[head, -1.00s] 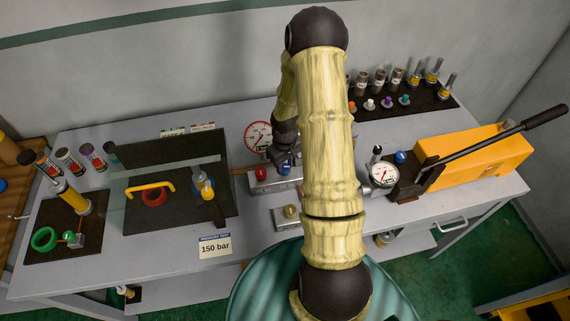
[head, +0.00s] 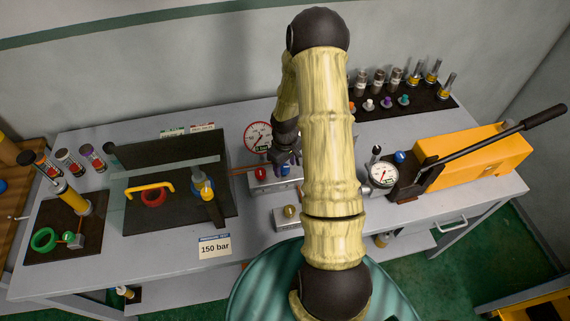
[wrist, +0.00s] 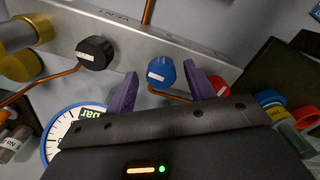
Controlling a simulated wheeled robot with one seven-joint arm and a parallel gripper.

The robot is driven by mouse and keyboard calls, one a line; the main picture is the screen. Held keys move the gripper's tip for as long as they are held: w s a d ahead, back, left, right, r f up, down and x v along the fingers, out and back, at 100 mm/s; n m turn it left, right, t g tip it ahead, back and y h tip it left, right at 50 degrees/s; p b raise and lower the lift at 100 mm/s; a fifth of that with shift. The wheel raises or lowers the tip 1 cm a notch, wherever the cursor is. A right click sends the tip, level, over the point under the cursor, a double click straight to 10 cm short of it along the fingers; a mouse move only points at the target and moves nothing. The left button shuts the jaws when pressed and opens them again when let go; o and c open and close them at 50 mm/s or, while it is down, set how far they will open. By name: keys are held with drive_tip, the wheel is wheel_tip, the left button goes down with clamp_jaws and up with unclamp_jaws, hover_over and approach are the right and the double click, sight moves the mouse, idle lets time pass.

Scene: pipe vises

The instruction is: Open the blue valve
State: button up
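The blue valve knob (wrist: 162,73) sits on a grey metal manifold (wrist: 150,30), with a white label on its face. In the wrist view my gripper (wrist: 164,88) is open, its purple fingers on either side of the knob. A gap shows on the left side; whether the right finger touches it I cannot tell. In the head view the blue knob (head: 282,170) is partly hidden below my gripper (head: 288,158). A red knob (wrist: 217,86) stands just beyond the right finger and a black knob (wrist: 95,52) to the left.
A dial gauge (head: 257,136) stands behind the manifold. To the right are a second gauge (head: 382,174), another blue knob (head: 400,157) and a yellow pump (head: 470,155) with a long lever. A dark tray (head: 215,213) with clear shield lies left. A 150 bar card (head: 214,246) lies in front.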

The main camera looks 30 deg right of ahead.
sight(285, 167)
wheel_tip(285, 167, up, 17)
drive_tip(key=b, duration=0.2)
drive_tip(key=shift+r, duration=0.2)
idle(0.5)
drive_tip(key=s+a+r+m+t, duration=0.2)
drive_tip(key=s+a+m, duration=0.1)
drive_tip(key=s+a, duration=0.9)
drive_tip(key=shift+s+a+t, duration=0.25)
drive_tip(key=shift+a+t, duration=0.05)
drive_tip(key=shift+a, duration=0.5)
